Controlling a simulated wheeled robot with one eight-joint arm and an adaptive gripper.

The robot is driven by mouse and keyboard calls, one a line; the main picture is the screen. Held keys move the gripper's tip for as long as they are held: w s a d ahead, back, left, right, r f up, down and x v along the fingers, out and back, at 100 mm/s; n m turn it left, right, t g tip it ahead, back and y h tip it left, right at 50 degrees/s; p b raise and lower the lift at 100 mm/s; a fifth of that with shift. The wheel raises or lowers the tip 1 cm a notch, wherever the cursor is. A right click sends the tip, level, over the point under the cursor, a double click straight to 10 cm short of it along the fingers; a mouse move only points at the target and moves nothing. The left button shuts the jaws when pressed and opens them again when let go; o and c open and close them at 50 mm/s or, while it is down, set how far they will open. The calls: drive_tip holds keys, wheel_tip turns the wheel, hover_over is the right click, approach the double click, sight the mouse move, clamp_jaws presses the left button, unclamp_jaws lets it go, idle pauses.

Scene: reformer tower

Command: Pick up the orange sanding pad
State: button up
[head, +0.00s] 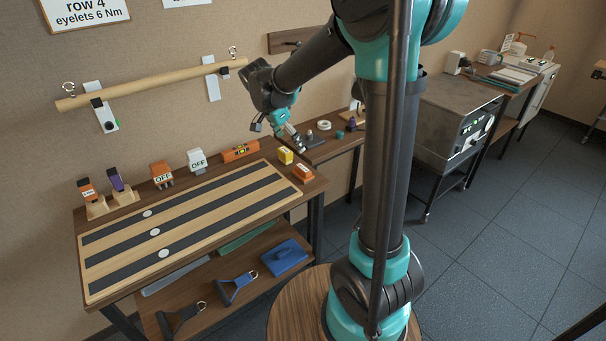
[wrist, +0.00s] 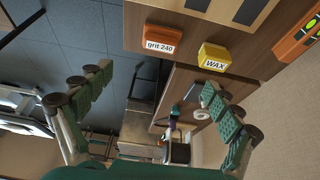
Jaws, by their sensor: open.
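The orange sanding pad (head: 303,174) is a small block with a white label, lying at the right end of the bench top. In the wrist view the orange sanding pad (wrist: 162,41) shows its label "grit 240" and sits at the top, beyond the fingertips. My gripper (head: 275,129) is raised above the back right corner of the bench, apart from the pad. In the wrist view my gripper (wrist: 157,84) has its fingers spread wide, with nothing held between them.
A yellow wax block (head: 285,156) stands close beside the pad. An orange level (head: 240,151) lies behind. The striped board (head: 190,222) covers most of the bench (head: 82,222). A side table (head: 328,150) with small items stands behind. A wooden rail (head: 150,85) is on the wall.

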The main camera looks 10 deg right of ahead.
approach(303, 168)
drive_tip(key=x, duration=0.5)
drive_tip(key=shift+w+d, duration=0.1)
drive_tip(key=shift+w, duration=0.1)
drive_tip(key=shift+x, duration=2.75)
drive_tip(key=shift+s, duration=0.15)
drive_tip(key=c, duration=1.2)
drive_tip(key=shift+c, duration=0.2)
wheel_tip(303, 168, up, 20)
